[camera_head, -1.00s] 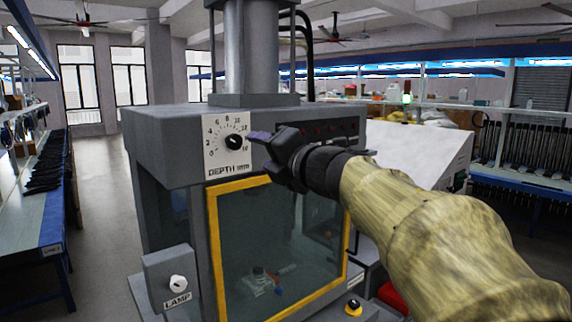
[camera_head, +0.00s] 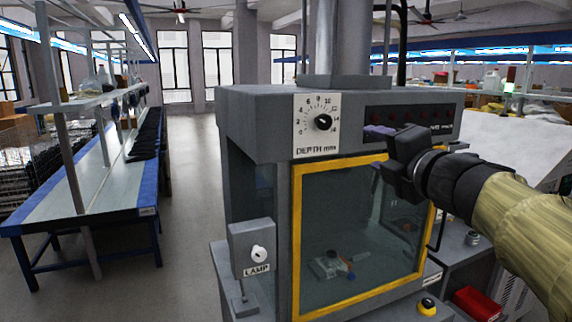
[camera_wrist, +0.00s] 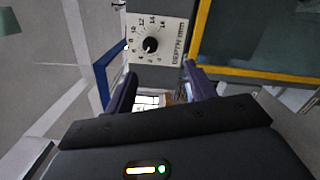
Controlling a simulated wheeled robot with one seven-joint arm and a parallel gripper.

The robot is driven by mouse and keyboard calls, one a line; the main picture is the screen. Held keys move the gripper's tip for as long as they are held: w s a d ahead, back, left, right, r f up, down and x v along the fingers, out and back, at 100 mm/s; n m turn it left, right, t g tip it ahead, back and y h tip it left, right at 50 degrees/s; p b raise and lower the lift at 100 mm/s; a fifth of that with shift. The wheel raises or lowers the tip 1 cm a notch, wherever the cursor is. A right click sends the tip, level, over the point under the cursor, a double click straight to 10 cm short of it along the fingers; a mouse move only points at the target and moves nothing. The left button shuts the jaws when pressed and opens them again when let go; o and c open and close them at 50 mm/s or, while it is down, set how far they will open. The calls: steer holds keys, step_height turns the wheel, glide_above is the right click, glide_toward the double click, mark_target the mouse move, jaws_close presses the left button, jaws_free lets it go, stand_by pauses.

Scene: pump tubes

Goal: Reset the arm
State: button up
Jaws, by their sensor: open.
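My gripper (camera_head: 378,132) is in front of the upper part of the grey machine, to the right of the depth dial. In the wrist view, my gripper (camera_wrist: 157,82) has its two purple fingers apart with nothing between them. The black depth knob (camera_head: 323,122) sits on a white scale plate marked "DEPTH mm". The knob also shows in the wrist view (camera_wrist: 151,44), beyond the fingertips and apart from them. My arm hides part of the machine's right side.
The machine has a yellow-framed glass door (camera_head: 297,240), shut, with small parts behind it. A lamp switch box (camera_head: 252,250) juts out at its lower left. A red box (camera_head: 476,304) is at the lower right. A long blue-edged bench (camera_head: 85,195) stands left, with clear floor between.

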step_height(320, 180, down, 25)
steer(key=w+m+g+h+p, duration=0.15)
steer(key=m+g+h, duration=0.45)
steer(key=m, duration=1.1)
steer(key=s+a+f+m+g, duration=0.3)
steer(key=s+f+g, duration=0.1)
steer(key=s+f, duration=0.3)
steer(key=s+a+f+m+g+y+p, duration=0.1)
steer(key=s+a+f+m+g, duration=0.2)
steer(key=s+f, duration=0.5)
steer(key=shift+s+f+m+g+y, duration=0.2)
steer(key=shift+f+m+g+y, duration=0.1)
steer(key=shift+f+m+g, duration=0.45)
steer(key=shift+r, duration=0.1)
